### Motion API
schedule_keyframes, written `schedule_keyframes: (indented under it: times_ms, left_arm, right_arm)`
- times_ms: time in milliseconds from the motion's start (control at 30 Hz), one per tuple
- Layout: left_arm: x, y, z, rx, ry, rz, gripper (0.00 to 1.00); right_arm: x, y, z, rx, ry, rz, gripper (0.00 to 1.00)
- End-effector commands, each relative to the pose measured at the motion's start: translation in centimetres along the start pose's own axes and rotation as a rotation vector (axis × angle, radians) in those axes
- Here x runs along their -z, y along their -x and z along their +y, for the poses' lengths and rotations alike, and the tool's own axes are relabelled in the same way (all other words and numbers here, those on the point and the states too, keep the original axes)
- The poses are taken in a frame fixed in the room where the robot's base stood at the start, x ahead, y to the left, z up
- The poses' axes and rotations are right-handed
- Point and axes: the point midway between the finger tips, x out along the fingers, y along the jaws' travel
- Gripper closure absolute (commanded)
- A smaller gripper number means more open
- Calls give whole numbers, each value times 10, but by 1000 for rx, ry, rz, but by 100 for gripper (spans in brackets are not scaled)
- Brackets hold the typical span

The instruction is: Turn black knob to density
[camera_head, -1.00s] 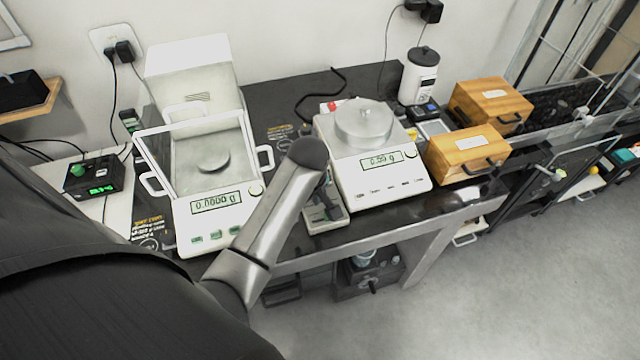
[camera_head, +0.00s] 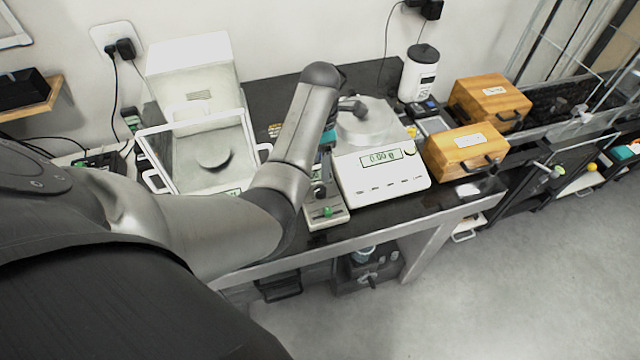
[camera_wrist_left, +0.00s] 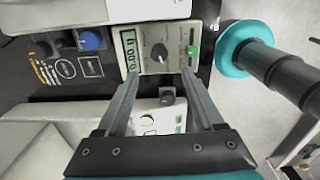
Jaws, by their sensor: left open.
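A black knob (camera_wrist_left: 167,95) sits below the meter, between the two fingers in the picture; contact is not visible. Its markings are too small to read. In the head view the meter (camera_head: 328,219) stands between two balances, partly covered by my left arm. My right gripper does not show.
The left balance (camera_head: 165,150) has an open glass chamber. The right balance (camera_head: 385,187) stands close beside the meter. A blue knob (camera_wrist_left: 92,38) lies left of the meter in the wrist view. Wooden boxes (camera_head: 462,150) stand at the right. Open floor lies in front of the table.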

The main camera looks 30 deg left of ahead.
Motion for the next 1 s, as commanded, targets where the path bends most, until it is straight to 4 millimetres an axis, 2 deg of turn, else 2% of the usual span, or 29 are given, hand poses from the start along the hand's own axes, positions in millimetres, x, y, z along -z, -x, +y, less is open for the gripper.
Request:
schedule_keyframes:
  times_ms: [33,200,400,600,900,1000]
  left_arm:
    - [1,-15,0,2,-1,4,31]
    - [1,-52,0,0,-1,3,31]
    - [0,-82,0,0,-2,1,31]
    - [0,-94,1,-3,-2,0,31]
    - [0,-95,1,-3,-1,-1,31]
    - [0,-95,1,-3,-2,-1,42]
  right_arm:
    - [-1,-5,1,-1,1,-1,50]
    - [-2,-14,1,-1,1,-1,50]
    - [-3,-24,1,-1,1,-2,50]
    - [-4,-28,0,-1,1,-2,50]
    - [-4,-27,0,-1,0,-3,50]
    - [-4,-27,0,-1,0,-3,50]
